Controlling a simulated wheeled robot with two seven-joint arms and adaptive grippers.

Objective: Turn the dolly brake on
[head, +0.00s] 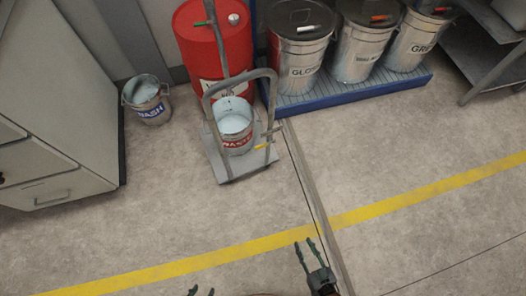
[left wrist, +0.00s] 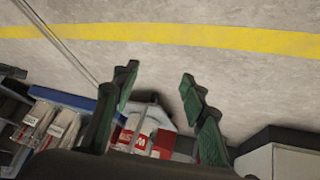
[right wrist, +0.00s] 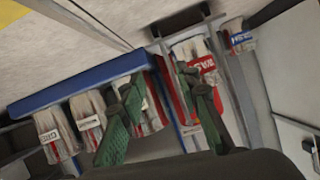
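The grey dolly (head: 221,171) stands on the floor, with a tall looped handle and a flat plate. A bucket labelled WASTE (head: 235,122) stands on its plate. A thin lever with a yellow tip (head: 262,147) sticks out low on the dolly's right side; which way it is set I cannot tell. My right gripper (head: 308,252) is open and empty, well in front of the dolly, near the yellow floor line. My left gripper (head: 201,291) shows only its fingertips at the bottom edge. In the left wrist view (left wrist: 158,80) its fingers are apart and empty.
A red drum (head: 190,44) stands behind the dolly. A WASH bucket (head: 149,104) is at left, beside a grey cabinet (head: 60,150). Several labelled metal bins, one marked GLOSS (head: 299,58), stand on a blue platform (head: 355,95). The floor between my grippers and the dolly is clear.

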